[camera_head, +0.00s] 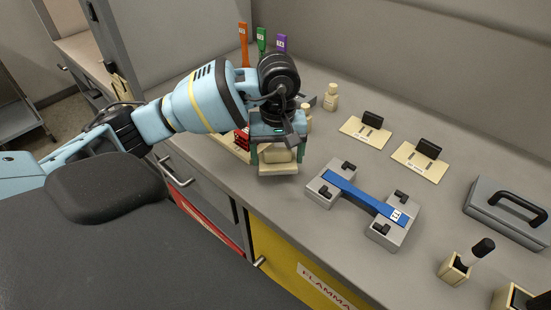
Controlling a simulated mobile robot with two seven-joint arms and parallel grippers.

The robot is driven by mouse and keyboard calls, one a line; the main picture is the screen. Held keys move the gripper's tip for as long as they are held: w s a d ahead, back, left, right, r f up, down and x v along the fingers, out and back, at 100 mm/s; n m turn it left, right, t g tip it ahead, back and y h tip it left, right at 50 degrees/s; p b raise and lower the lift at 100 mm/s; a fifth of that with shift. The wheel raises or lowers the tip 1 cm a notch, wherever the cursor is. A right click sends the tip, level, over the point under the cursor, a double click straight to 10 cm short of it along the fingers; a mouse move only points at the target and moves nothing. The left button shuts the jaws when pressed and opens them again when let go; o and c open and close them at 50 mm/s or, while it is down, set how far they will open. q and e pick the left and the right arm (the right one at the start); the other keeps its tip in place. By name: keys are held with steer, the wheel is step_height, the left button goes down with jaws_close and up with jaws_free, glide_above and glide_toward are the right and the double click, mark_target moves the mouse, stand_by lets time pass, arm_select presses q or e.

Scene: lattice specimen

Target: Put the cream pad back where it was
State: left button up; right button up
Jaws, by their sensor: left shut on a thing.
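My left gripper (277,152) points down at the front left of the grey counter, its two dark green fingers apart. It is shut on a cream block (276,156), which I take to be the cream pad. A cream plate-like part (278,169) shows just under it; I cannot tell whether it is part of the pad or a separate base, nor whether they touch. The gripper and wrist hide what is behind.
A grey fixture (322,188) with a blue bar (362,195) lies right of the gripper. Two cream plates with black blocks (357,136) (410,164) lie behind. A grey case (505,213) and a brush-like black-handled item (481,248) stand right. Orange, green and purple tabs (243,35) stand at the back.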

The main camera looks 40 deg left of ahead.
mark_target(276, 161)
arm_select(q)
steer(key=shift+w+a, duration=0.35)
steer(key=shift+a, duration=0.05)
steer(key=shift+w+a+f, duration=0.1)
steer(key=shift+f, duration=1.7)
steer(key=shift+f, duration=0.2)
steer(key=o, duration=0.9)
step_height(276, 161, up, 12)
steer(key=shift+r, duration=0.2)
